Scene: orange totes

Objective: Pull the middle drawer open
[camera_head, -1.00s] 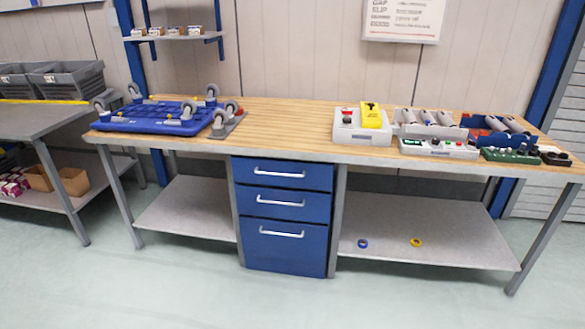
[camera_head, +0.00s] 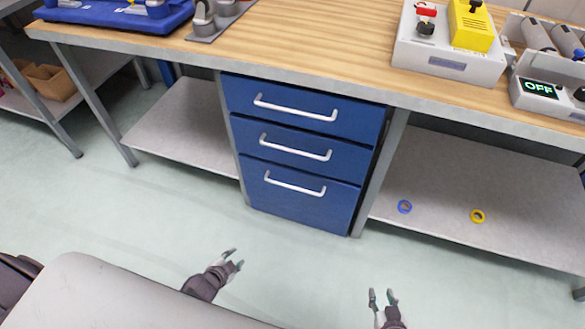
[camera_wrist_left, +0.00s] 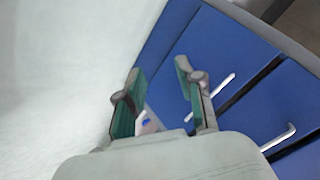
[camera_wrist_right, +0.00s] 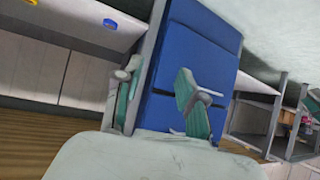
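The middle drawer (camera_head: 290,148) is the second of three blue drawers in a cabinet under the workbench, with a white bar handle (camera_head: 295,149). All three drawers look shut. My left gripper (camera_head: 235,259) is in front of and below the cabinet, open and empty, apart from every handle. In the left wrist view its fingers (camera_wrist_left: 160,90) are spread, with blue drawer fronts beyond and to the right. My right gripper (camera_head: 381,296) is lower right of the cabinet, open and empty. In the right wrist view its fingers (camera_wrist_right: 158,90) are apart, with a blue drawer front behind.
The top drawer (camera_head: 300,108) and bottom drawer (camera_head: 295,195) flank the middle one. A bench leg (camera_head: 383,170) stands right of the cabinet. A blue ring (camera_head: 404,207) and yellow ring (camera_head: 477,216) lie on the lower shelf (camera_head: 440,180). The floor before the drawers is clear.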

